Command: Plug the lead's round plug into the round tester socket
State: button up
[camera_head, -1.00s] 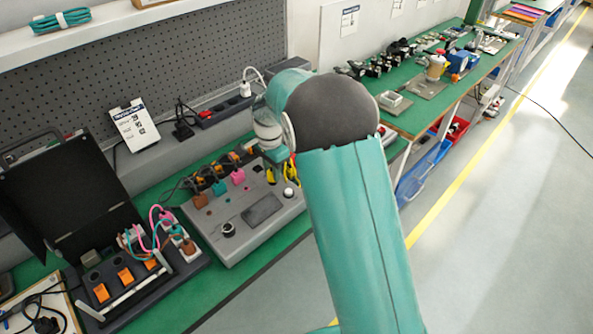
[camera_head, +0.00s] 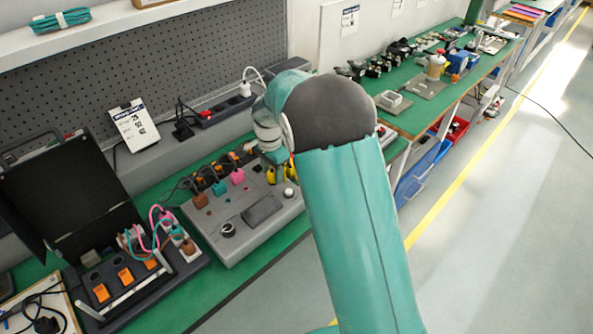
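A grey tester box (camera_head: 218,249) lies on the green bench. A round dark fitting (camera_head: 228,229) is on its front left, and a small round pale-and-dark fitting (camera_head: 289,192) at its right. I cannot tell which is the round socket. Brown, teal and pink plugs (camera_head: 237,176) with dark leads stand along its back. My arm's wrist (camera_head: 268,132) is over the tester's back right. Yellow-and-black pieces (camera_head: 271,176) show just below it; I cannot tell whether they are fingers or plugs. The fingertips, anything held and the lead's round plug cannot be made out.
An open black case (camera_head: 62,197) with orange switches (camera_head: 125,275) and pink and teal leads stands at the left. A power strip (camera_head: 222,112) and a white card (camera_head: 133,125) are behind the tester. Another bench (camera_head: 425,118) with parts is at the back right.

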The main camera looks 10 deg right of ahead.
jog(key=shift+o, duration=0.6)
notch_tip(320, 180, up, 14)
jog(key=s+d+r+n+t, duration=0.25)
jog(key=s+r, duration=0.25)
jog(key=s, duration=0.3)
jog(key=s+d+r+n+t, duration=0.1)
jog(key=s+d+r+n, duration=0.1)
jog(key=s+r+n, duration=0.45)
jog(key=s+d+f+n+t, duration=0.1)
jog(key=s, duration=0.7)
jog(key=s+d+f+n+t, duration=0.1)
jog(key=s+f+n, duration=0.1)
jog(key=s, duration=0.7)
jog(key=shift+s+f, duration=0.25)
